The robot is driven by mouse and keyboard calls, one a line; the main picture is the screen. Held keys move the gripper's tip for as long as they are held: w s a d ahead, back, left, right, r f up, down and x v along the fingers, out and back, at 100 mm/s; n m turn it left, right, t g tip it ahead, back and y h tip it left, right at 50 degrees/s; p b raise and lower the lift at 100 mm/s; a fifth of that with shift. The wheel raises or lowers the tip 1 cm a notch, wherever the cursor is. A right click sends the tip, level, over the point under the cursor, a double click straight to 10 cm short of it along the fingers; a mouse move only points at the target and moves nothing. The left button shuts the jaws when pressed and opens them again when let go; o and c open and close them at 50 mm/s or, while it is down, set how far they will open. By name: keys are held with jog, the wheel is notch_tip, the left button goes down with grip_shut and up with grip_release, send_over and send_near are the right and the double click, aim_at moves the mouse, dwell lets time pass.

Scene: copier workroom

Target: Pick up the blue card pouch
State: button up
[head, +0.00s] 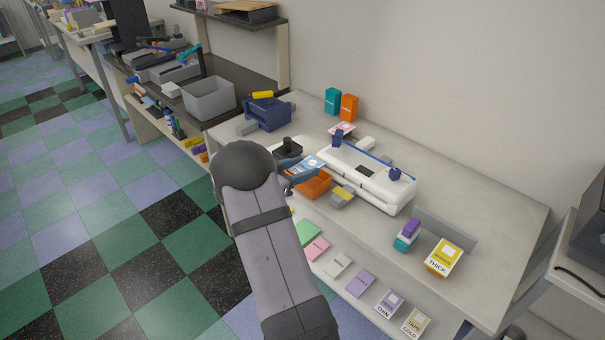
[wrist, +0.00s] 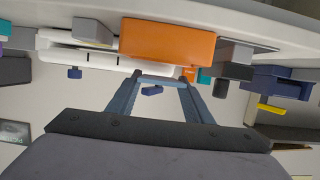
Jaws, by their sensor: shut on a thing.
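The blue card pouch (head: 308,166) shows in the head view as a light blue and white card at the end of my gripper (head: 292,168). My gripper is shut on it, above the orange tray (head: 316,187) and left of the white laminator (head: 366,178). In the wrist view, my gripper (wrist: 160,82) has its two blue-grey fingers apart, with a thin edge spanning their tips. The pouch face is not readable there. The orange tray also shows in the wrist view (wrist: 168,42).
A grey block with yellow (head: 342,196) sits beside the tray. A blue device (head: 267,113) and grey bin (head: 209,98) stand farther back. Teal (head: 332,100) and orange boxes (head: 349,107) stand by the wall. Labelled pouches line the lower shelf.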

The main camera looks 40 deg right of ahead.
aim_at(307, 166)
notch_tip(307, 166, up, 8)
jog(key=shift+f, duration=0.25)
jog(key=shift+r+p, duration=0.1)
jog(key=shift+p, duration=0.3)
jog(key=d+r+p, duration=0.1)
jog(key=p, duration=0.2)
jog(key=shift+r, duration=0.1)
jog(key=p, duration=0.2)
jog(key=d+p, duration=0.1)
jog(key=p, duration=0.2)
jog(key=shift+w+d+r, duration=0.1)
jog(key=shift+r, duration=0.15)
jog(key=shift+f, duration=0.1)
notch_tip(307, 166, down, 6)
jog(key=b, duration=0.6)
jog(key=shift+b, duration=0.3)
